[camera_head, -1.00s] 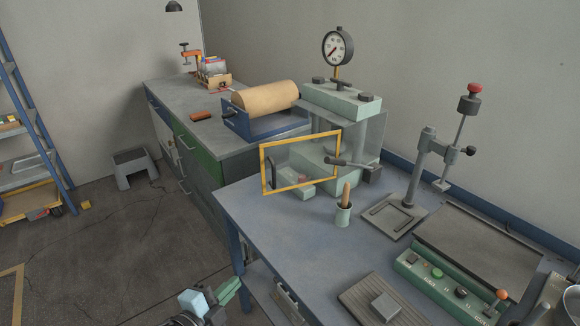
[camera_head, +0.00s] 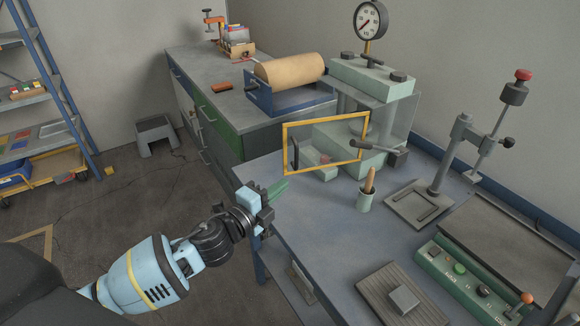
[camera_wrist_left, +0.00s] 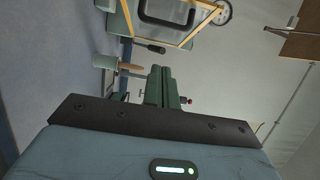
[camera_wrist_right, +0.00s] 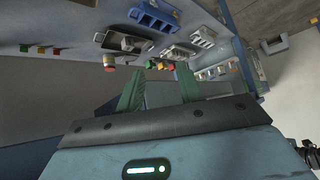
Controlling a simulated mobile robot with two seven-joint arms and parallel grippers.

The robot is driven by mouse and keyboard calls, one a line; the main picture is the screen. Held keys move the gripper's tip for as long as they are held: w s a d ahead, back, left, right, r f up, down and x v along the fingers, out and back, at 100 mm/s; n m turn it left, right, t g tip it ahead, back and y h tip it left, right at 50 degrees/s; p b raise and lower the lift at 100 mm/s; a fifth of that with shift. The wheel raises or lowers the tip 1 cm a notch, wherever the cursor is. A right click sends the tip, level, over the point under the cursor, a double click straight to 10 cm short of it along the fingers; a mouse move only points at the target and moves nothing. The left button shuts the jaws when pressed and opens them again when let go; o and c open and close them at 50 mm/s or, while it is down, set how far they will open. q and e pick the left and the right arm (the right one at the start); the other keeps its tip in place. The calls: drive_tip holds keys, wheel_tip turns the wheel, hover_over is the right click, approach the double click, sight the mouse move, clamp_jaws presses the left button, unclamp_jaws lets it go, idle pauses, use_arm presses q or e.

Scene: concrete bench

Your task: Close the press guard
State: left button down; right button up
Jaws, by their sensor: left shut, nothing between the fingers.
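The press guard (camera_head: 283,150) is a clear panel in a yellow frame, standing out at an angle in front of the pale green press (camera_head: 372,78). Its black handle (camera_head: 294,152) is near the frame's left edge. In the left wrist view the yellow frame (camera_wrist_left: 200,28) and the black handle (camera_wrist_left: 165,22) show at the top. My left gripper (camera_head: 279,188) is shut and empty, at the bench's left edge, below and left of the guard and apart from it. My right gripper (camera_wrist_right: 160,92) is open and empty in its wrist view; it is outside the head view.
A lever with a dark grip (camera_head: 365,143) sticks out by the press. An arbor stand (camera_head: 442,165), a green control box (camera_head: 462,270) and a ribbed plate (camera_head: 380,295) occupy the bench's right and front.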

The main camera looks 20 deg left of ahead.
sight(296, 160)
use_arm(q)
drive_tip(key=w, duration=0.8)
drive_tip(key=shift+w, duration=0.2)
use_arm(e)
drive_tip(key=shift+w+a+r, duration=0.15)
use_arm(q)
drive_tip(key=shift+w+a+f+m+h, duration=0.1)
drive_tip(key=shift+a+m+h, duration=0.2)
drive_tip(key=shift+a+h, duration=0.1)
drive_tip(key=shift+w+a+g+h, duration=0.1)
drive_tip(key=shift+w+g+h, duration=0.15)
drive_tip(key=shift+g+h, duration=0.05)
drive_tip(key=shift+m+b, duration=0.3)
use_arm(e)
drive_tip(key=shift+s+d+f, duration=0.5)
drive_tip(key=shift+d+f, duration=0.05)
drive_tip(key=shift+d, duration=0.05)
